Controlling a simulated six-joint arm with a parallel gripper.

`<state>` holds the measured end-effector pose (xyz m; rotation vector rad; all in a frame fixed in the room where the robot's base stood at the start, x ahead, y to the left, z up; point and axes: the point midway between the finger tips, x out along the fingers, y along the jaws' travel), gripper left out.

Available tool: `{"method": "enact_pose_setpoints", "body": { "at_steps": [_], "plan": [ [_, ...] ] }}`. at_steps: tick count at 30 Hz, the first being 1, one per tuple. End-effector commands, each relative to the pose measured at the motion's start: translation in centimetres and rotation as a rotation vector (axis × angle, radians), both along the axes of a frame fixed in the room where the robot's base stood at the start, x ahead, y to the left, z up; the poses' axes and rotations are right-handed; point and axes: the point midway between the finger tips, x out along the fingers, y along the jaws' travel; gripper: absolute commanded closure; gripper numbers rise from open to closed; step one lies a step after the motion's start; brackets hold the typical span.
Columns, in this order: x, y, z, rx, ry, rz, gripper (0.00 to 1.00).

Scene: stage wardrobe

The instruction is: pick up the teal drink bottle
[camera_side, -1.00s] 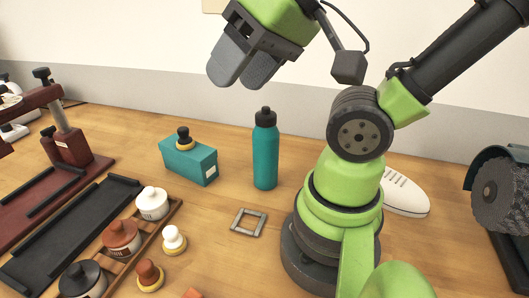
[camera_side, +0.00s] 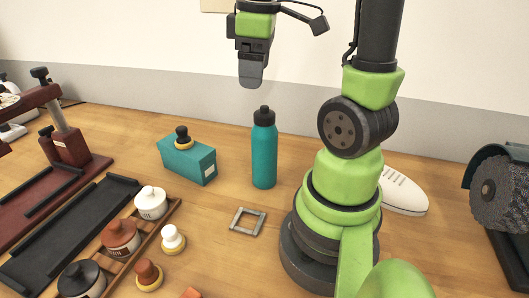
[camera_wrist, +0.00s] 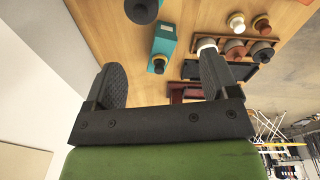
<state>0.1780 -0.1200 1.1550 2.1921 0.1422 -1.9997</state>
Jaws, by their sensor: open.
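The teal drink bottle (camera_side: 264,158) stands upright on the wooden table, with a black cap, in the middle of the side view. In the wrist view only a dark round shape, which looks like the bottle's cap (camera_wrist: 141,10), shows at the top edge. My gripper (camera_side: 251,84) hangs fingers down above the bottle and slightly to its left, apart from it. In the wrist view my gripper (camera_wrist: 163,72) is open, with nothing between its fingers.
A teal box (camera_side: 188,161) with a dark knobbed brush on top stands left of the bottle. A grey square frame (camera_side: 248,221) lies in front. Several jars stand in a wooden rack (camera_side: 145,243) at left. A white shoe (camera_side: 403,192) lies behind my base.

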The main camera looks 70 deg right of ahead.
Motion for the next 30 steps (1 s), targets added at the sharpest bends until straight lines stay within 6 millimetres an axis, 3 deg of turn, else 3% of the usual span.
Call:
{"method": "enact_pose_setpoints", "body": {
  "at_steps": [3, 6, 15, 22, 30],
  "plan": [
    [-0.6, -2.2, -1.1, 0.015, 0.072, 0.064, 0.20],
    [-0.8, -2.8, -1.7, 0.022, 0.095, 0.094, 0.20],
    [-0.8, -2.9, -5.5, 0.023, 0.097, 0.101, 0.20],
    [-0.9, -2.9, -7.1, 0.024, 0.096, 0.102, 0.20],
    [-0.9, -2.9, -10.7, 0.023, 0.097, 0.101, 0.20]
  ]
}}
